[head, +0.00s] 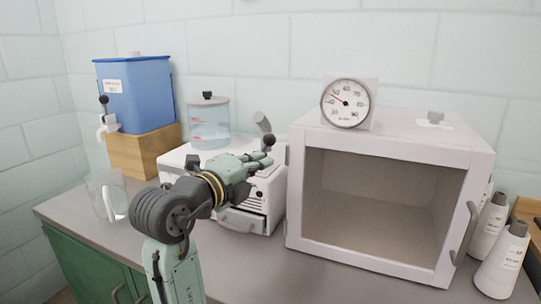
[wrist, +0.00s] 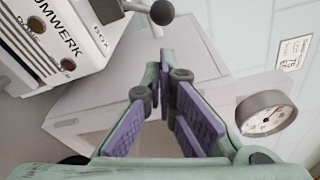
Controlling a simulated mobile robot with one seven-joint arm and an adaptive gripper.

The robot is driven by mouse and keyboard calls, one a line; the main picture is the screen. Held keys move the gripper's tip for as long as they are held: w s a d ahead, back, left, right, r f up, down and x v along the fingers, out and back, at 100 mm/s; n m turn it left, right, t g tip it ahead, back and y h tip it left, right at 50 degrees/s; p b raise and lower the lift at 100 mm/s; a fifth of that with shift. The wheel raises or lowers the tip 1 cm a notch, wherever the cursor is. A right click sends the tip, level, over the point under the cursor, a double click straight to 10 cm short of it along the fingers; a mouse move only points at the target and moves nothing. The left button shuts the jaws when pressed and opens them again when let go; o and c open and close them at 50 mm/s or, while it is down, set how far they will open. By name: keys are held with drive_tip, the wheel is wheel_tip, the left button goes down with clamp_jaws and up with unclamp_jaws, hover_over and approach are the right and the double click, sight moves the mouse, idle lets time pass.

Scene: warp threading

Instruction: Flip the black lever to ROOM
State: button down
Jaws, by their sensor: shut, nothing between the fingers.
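The black lever shows in the wrist view as a grey rod ending in a black ball knob (wrist: 160,12), sticking out sideways from the white machine (wrist: 70,45). A label that looks like BOX is near its base; other lettering is partly legible. In the head view the dark knob (head: 269,140) shows at the machine's right side, just above my gripper (head: 266,161). My gripper's purple-padded fingers (wrist: 166,80) are shut and empty in the wrist view, below the knob and apart from it in the picture. I cannot read a ROOM label clearly.
A white open-fronted chamber (head: 465,190) with a round dial gauge (head: 346,102) stands close on the right. A blue tank (head: 150,95) on a wooden block (head: 145,153) and a clear jar (head: 209,125) are behind left. A glass pitcher (head: 104,195) stands at the left; bottles (head: 502,262) stand far right.

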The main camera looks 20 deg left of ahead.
sight(263, 150)
drive_tip(key=w+d+p, duration=0.1)
drive_tip(key=w+p, duration=0.2)
drive_tip(key=w, duration=0.6)
drive_tip(key=shift+d+f, duration=0.25)
drive_tip(key=shift+w, duration=0.15)
drive_tip(key=shift+r, duration=0.1)
drive_tip(key=shift+a+r+n, duration=0.1)
drive_tip(key=shift+r+n, duration=0.1)
drive_tip(key=shift+n, duration=0.1)
